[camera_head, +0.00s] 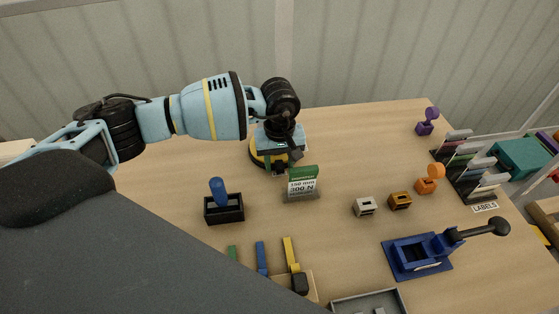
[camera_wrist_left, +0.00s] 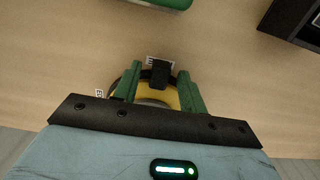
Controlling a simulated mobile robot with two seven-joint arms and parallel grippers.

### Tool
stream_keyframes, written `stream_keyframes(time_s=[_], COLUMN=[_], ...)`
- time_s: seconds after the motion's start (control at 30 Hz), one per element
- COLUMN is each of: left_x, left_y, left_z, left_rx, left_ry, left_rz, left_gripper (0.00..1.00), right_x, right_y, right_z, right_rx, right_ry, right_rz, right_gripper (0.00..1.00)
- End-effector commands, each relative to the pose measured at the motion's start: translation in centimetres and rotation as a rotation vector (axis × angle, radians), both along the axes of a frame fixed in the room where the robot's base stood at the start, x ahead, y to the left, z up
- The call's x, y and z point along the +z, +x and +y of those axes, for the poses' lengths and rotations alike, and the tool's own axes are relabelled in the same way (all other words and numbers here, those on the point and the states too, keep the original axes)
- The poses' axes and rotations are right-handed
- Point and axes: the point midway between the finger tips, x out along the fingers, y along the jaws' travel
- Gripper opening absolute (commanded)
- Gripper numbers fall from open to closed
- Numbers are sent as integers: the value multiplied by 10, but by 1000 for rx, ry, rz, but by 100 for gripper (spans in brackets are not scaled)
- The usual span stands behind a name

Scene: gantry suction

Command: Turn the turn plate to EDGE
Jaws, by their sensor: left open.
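The turn plate (camera_head: 256,157) is a round yellow and black disc at the back of the table, mostly hidden under my left gripper (camera_head: 282,162). In the left wrist view, the yellow plate (camera_wrist_left: 172,100) shows between the two green fingers of my left gripper (camera_wrist_left: 158,74). The fingers are open, one on each side of a black knob (camera_wrist_left: 160,74) on the plate. I cannot tell whether they touch it. A white marked label (camera_wrist_left: 160,60) lies just beyond the knob, and a small label (camera_wrist_left: 99,93) shows at the left. Their lettering is unreadable. My right gripper is not in view.
A green-and-white sign (camera_head: 302,184) stands close in front of the plate. A black box with a blue handle (camera_head: 224,208) is front left. Small white (camera_head: 364,206) and orange (camera_head: 399,200) blocks, a blue press (camera_head: 418,257) and a label rack (camera_head: 470,190) are to the right.

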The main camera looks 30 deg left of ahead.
Motion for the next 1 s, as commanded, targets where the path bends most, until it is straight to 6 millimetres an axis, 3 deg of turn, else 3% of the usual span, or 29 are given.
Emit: stream_keyframes(time_s=[0.13, 0.47, 1.0], left_x=[0, 0, 0], left_y=[0, 0, 2], left_z=[0, 0, -3], left_rx=[0, 0, 39], left_ry=[0, 0, -1], left_rz=[0, 0, 1], left_gripper=[42, 0, 0], right_x=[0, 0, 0], right_y=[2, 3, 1], right_z=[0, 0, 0], right_rx=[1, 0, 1], right_ry=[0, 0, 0], right_rz=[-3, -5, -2], right_gripper=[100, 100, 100])
